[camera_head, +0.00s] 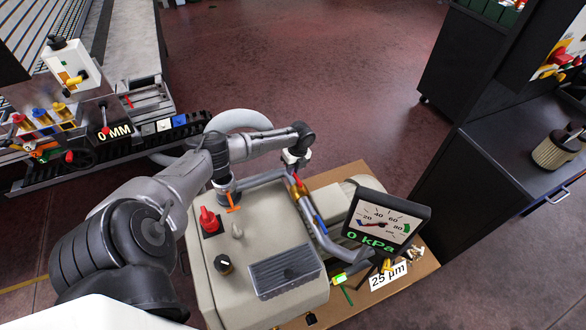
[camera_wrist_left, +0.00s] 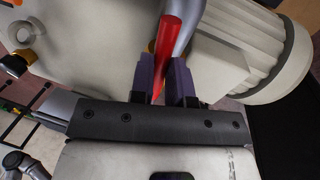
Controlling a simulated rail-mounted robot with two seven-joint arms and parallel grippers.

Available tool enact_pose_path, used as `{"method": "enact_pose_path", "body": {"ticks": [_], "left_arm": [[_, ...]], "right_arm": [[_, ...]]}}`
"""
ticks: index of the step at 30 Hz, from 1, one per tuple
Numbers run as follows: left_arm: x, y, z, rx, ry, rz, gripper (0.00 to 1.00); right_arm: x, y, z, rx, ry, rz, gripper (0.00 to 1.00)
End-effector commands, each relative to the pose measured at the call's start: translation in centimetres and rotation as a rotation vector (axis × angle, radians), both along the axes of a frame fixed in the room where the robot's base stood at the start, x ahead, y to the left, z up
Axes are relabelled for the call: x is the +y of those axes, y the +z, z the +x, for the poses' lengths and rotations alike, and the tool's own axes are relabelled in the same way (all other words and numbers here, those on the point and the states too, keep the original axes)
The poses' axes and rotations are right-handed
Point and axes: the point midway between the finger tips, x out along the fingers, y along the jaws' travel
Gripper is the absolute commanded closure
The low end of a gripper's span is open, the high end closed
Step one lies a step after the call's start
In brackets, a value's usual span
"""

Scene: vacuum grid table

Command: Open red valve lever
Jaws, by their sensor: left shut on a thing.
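The red valve lever (camera_head: 299,186) sits on the grey pipe at the back of the beige vacuum pump unit. In the left wrist view the red lever (camera_wrist_left: 168,45) runs down between the two dark purple fingers of my left gripper (camera_wrist_left: 162,80). The gripper is shut on it. In the head view my left gripper (camera_head: 294,164) is at the upper end of the lever, small and partly hidden by my own wrist. My right gripper is not in view.
A blue lever (camera_head: 321,224) is on the pipe close by. The gauge display (camera_head: 383,222) reads 0 kPa and stands to the right. A red switch (camera_head: 209,220) and a black knob (camera_head: 223,264) are on the pump's top. A dark cabinet (camera_head: 470,160) stands further right; open floor lies behind.

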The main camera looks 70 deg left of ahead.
Motion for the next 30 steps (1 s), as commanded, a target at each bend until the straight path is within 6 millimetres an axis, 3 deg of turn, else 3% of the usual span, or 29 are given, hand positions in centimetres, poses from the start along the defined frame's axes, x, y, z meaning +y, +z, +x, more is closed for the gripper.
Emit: {"method": "enact_pose_path", "body": {"ticks": [3,4,12,22,30], "left_arm": [[-0.1,0.1,0.1,-0.001,0.0,-0.003,1.0],[-0.1,0.1,0.1,-0.001,0.0,-0.002,0.82],[0.0,0.0,0.0,0.0,0.001,-0.001,0.58],[0.0,0.8,0.2,-0.001,0.001,-0.001,0.58],[0.2,5.5,1.1,-0.003,0.0,0.001,0.58]], "right_arm": [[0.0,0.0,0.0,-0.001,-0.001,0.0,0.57],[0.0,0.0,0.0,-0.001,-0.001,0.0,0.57],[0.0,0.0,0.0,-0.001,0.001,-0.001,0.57],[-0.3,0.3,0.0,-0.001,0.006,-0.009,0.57],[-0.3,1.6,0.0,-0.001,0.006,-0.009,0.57]]}}
